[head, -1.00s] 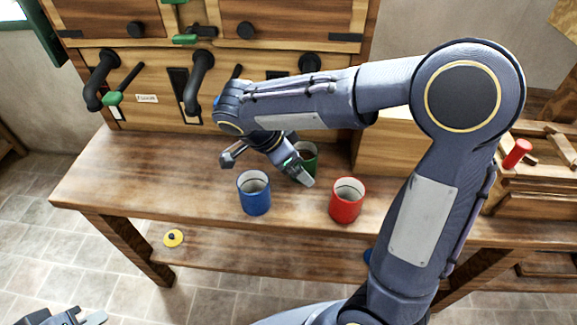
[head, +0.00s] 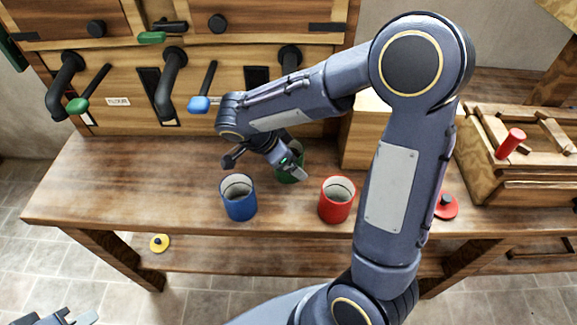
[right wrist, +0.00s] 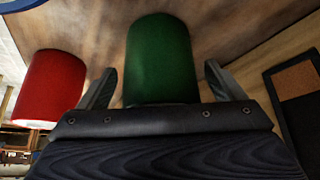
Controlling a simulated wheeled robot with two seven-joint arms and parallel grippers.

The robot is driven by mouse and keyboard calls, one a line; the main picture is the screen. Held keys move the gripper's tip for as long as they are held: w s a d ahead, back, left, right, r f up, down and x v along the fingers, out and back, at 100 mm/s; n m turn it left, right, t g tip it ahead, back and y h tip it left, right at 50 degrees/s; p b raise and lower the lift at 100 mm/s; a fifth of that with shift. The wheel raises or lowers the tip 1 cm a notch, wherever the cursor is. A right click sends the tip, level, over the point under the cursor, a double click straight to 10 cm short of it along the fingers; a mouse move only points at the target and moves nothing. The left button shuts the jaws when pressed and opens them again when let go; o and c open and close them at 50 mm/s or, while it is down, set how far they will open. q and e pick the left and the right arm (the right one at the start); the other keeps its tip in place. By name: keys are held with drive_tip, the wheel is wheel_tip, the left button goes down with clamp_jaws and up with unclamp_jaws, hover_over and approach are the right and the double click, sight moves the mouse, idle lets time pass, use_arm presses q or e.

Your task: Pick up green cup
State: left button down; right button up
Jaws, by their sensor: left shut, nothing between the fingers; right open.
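The green cup (head: 289,178) stands on the wooden bench behind the blue and red cups, partly hidden by my right gripper (head: 268,162). In the right wrist view the green cup (right wrist: 160,60) shows between the two spread fingers of my right gripper (right wrist: 160,88). There is a visible gap on each side, so the fingers are not closed on it. My left gripper (head: 76,318) is at the bottom left corner of the head view, low and away from the bench, shut and empty.
A blue cup (head: 239,199) and a red cup (head: 336,202) stand in front of the green one. A red disc with a dark knob (head: 446,207) lies at the right. Cabinet handles (head: 172,85) jut out behind. The bench's left part is clear.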

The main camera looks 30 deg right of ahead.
drive_tip(key=shift+d+f, duration=0.25)
drive_tip(key=shift+f, duration=0.2)
drive_tip(key=c, duration=1.2)
drive_tip(key=shift+r, duration=0.1)
